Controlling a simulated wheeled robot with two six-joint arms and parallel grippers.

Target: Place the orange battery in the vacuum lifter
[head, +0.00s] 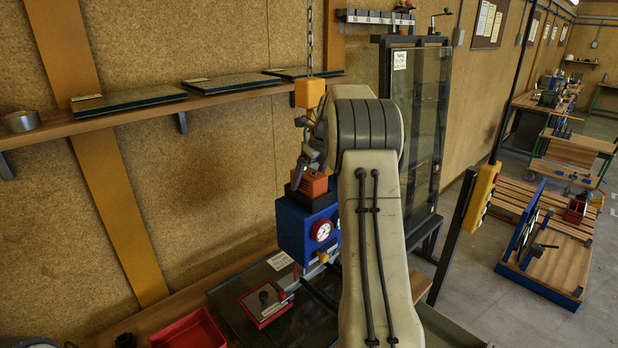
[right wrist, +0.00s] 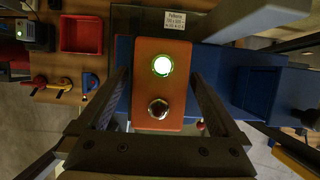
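The orange battery (head: 313,184) sits in a dark seat on top of the blue vacuum lifter body (head: 294,230), which carries a round white gauge (head: 321,230). In the right wrist view the battery (right wrist: 160,88) shows a glowing green light and a dark round knob. My right gripper (head: 306,168) is above the battery. Its two fingers (right wrist: 160,100) stand on either side of it, with narrow gaps showing, so it looks open. The blue lifter body (right wrist: 235,82) lies below the battery in that view. How deep the battery sits is hidden. My left gripper is out of view.
The lifter hangs from a yellow hoist block (head: 310,93) on a chain. A red-framed suction pad (head: 265,303) lies over dark glass below. A red bin (head: 188,331) is at the front left. A shelf (head: 60,128) with glass panes runs along the wall.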

